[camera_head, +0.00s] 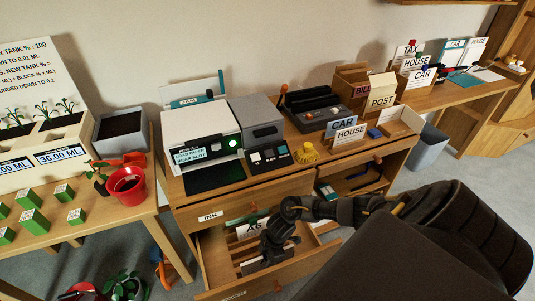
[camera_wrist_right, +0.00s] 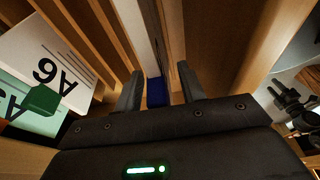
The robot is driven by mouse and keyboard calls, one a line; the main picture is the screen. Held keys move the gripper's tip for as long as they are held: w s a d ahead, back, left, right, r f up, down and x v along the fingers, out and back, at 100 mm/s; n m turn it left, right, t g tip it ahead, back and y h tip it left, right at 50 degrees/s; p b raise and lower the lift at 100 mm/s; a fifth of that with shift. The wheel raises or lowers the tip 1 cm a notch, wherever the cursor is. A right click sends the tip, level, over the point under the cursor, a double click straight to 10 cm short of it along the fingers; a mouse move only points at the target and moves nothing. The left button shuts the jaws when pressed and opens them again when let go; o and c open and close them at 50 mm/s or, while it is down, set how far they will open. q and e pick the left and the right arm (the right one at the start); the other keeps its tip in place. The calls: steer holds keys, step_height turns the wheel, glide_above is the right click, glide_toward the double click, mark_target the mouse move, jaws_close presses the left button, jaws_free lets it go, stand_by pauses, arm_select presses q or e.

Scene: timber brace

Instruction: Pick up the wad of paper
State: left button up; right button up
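My right gripper (camera_head: 272,250) is down in the open drawer of the desk, and its two fingers also show in the right wrist view (camera_wrist_right: 160,84). The fingers are apart. A narrow white piece with a dark blue part (camera_wrist_right: 155,92) shows in the slot between and beyond them; I cannot tell whether it is the wad of paper or whether a finger touches it. A white card marked A6 (camera_wrist_right: 45,65) lies beside the gripper, and it shows behind the gripper in the head view (camera_head: 250,228). My left gripper is out of view.
Wooden dividers (camera_wrist_right: 85,45) split the drawer (camera_head: 215,262) into narrow slots close around the fingers. A printer (camera_head: 200,135) and a yellow object (camera_head: 306,152) stand on the desk above. A red pot (camera_head: 127,184) stands on the left table.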

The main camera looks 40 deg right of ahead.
steer(key=shift+c, duration=0.6)
jaws_close()
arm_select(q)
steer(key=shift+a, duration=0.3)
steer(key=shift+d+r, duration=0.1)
arm_select(e)
steer(key=shift+r, duration=0.1)
steer(key=shift+w+r, duration=0.1)
steer(key=shift+r, duration=0.25)
step_height(320, 180, up, 8)
steer(key=shift+r+p, duration=0.25)
steer(key=shift+p, duration=0.95)
steer(key=shift+r, duration=0.3)
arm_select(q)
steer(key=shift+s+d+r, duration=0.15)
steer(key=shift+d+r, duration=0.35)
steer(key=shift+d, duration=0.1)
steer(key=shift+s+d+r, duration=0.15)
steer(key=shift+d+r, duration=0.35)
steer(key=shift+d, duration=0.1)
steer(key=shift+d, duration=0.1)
